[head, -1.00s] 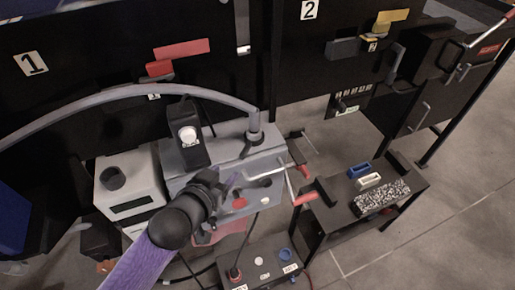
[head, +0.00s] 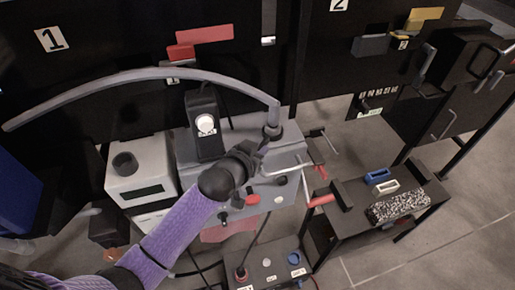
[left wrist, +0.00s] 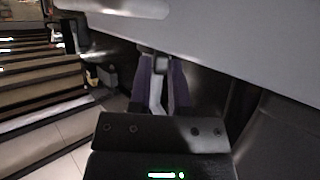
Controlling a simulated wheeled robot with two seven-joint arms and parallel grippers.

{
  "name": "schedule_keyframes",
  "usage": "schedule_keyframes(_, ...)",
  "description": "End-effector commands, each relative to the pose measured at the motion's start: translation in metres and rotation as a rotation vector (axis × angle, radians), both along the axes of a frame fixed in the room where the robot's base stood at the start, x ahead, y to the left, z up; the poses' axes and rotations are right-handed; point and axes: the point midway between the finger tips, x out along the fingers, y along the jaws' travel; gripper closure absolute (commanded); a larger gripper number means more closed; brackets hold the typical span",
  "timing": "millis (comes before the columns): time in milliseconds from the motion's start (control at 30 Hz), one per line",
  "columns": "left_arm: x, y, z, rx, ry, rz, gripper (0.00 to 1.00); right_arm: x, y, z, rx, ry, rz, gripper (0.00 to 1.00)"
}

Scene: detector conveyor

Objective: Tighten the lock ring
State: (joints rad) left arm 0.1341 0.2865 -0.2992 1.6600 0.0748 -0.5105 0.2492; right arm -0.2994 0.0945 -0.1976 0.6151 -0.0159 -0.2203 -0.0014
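A long grey curved tube (head: 150,74) ends at the right in a dark collar (head: 272,131), which looks like the lock ring, on top of a grey box (head: 225,150). My left gripper (head: 255,153), on a purple-sleeved arm, is just below and left of that collar, in front of the box. Whether it touches the collar is unclear. In the left wrist view its two purple fingers (left wrist: 163,85) stand apart with a light grey piece between them. I cannot tell whether they grip it. My right gripper is not in view.
A white unit (head: 140,170) stands left of the box, and a black device with a round white face (head: 205,124) stands on the box. A black bench (head: 345,228) holds blue and white blocks. Panels line the back.

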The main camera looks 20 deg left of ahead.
Motion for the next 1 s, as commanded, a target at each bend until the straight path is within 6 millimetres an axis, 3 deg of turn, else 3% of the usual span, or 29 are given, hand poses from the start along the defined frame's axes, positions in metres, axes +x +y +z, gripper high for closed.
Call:
schedule_keyframes(33, -0.0001, 0.0, -0.0001, 0.0, 0.0, 0.0, 0.89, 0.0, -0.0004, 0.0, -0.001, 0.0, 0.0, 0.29)
schedule_keyframes(100, -0.0001, 0.0, -0.0001, 0.0, 0.0, 0.0, 1.0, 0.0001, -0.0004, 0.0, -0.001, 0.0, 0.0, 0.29)
schedule_keyframes(1000, -0.0004, 0.0001, -0.0005, 0.0, 0.001, 0.0, 1.0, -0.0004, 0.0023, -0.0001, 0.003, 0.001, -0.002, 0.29)
